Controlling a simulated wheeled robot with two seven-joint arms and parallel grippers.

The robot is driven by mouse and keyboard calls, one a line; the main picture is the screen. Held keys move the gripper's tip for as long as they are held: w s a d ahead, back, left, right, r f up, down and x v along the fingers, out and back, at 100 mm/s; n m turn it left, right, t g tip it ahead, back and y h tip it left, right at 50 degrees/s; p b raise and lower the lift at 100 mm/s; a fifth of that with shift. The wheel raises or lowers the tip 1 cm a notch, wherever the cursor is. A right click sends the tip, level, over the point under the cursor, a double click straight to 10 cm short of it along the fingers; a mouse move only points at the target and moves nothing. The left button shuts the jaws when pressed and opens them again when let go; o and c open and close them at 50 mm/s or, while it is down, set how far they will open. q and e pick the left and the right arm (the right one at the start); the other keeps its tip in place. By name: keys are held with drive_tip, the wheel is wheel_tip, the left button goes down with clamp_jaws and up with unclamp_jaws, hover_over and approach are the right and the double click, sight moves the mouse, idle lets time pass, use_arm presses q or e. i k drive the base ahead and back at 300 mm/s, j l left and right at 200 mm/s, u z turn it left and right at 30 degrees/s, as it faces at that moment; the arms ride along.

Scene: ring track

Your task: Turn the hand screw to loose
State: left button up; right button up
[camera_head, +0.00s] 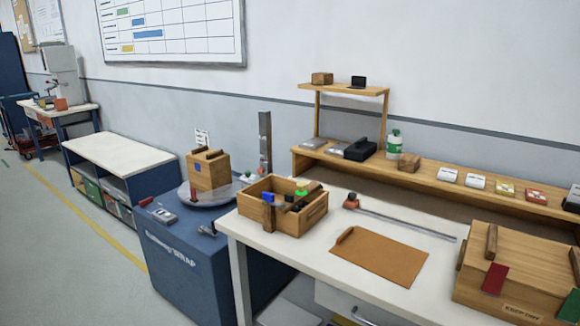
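Dark wooden bars (268,214) stand at the front of an open wooden crate (284,225) on the white workbench. They may be the jaws of the hand screw, but they are too small to tell for sure. Another dark bar (308,199) slants across the crate's right part. Black, green and yellow pieces show beside the bars, and a blue piece (267,197) shows at the crate's left. How tight any screw is cannot be seen. Neither of my grippers is in view.
On the workbench (330,254), a long bar with a red end (350,202) lies behind a brown board (377,256). A closed wooden box (520,278) stands at the right. A blue wrapping machine (170,255) carries a wooden box (208,172). Floor at left is clear.

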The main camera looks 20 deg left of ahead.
sight(301, 186)
drive_tip(key=i+j+u, duration=0.1)
drive_tip(key=i, duration=0.35)
drive_tip(key=i+j, duration=0.15)
drive_tip(key=i, duration=0.25)
drive_tip(key=u, duration=0.05)
